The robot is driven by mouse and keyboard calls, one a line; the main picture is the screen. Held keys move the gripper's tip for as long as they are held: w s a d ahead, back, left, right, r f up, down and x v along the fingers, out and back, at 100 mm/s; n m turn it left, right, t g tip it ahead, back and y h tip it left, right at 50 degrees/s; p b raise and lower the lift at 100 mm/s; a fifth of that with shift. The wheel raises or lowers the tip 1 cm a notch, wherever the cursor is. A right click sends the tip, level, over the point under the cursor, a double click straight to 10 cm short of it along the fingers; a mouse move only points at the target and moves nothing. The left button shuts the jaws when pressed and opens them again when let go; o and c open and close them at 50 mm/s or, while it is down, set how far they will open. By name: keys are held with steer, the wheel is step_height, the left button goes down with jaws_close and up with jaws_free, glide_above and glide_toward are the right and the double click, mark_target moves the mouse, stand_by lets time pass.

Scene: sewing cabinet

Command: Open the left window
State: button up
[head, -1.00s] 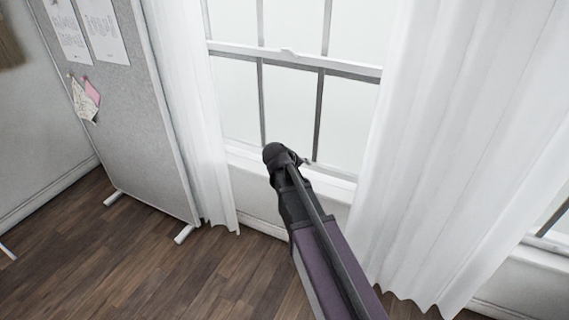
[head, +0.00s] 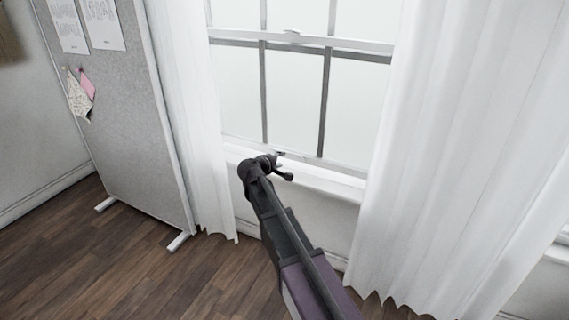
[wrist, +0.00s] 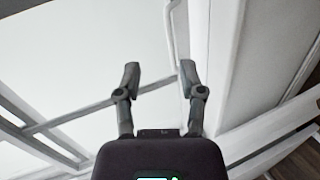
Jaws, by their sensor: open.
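The window (head: 298,95) has a white-framed lower sash with dark bars, and its bottom rail (head: 320,163) sits down at the sill, so it looks shut. My gripper (head: 284,166) is in front of the bottom rail, near its middle. In the wrist view my gripper (wrist: 160,76) has its two fingers spread, with nothing between them. A thin white handle-like bar (wrist: 170,38) on the sash lies just beyond the fingertips, towards the right finger. Whether a finger touches it I cannot tell.
White curtains hang at the left (head: 195,120) and right (head: 455,150) of the window. A grey pinboard (head: 120,130) on feet stands at the left. A small catch (head: 291,32) sits on the middle rail. The wooden floor (head: 140,275) below is clear.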

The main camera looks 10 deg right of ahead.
steer(key=w+a+f+n+t+b, duration=0.2)
steer(key=w+a+f+b, duration=0.1)
steer(key=b, duration=0.1)
steer(key=shift+w+a+f+b, duration=0.25)
steer(key=shift+w+a+b, duration=0.05)
steer(key=shift+w+a, duration=0.1)
steer(key=shift+w+d, duration=0.1)
steer(key=b+x, duration=0.2)
steer(key=x, duration=1.1)
steer(key=shift+w+f+b, duration=0.15)
steer(key=shift+w+b, duration=0.05)
steer(key=shift+b, duration=0.2)
steer(key=shift+d, duration=0.1)
jaws_close()
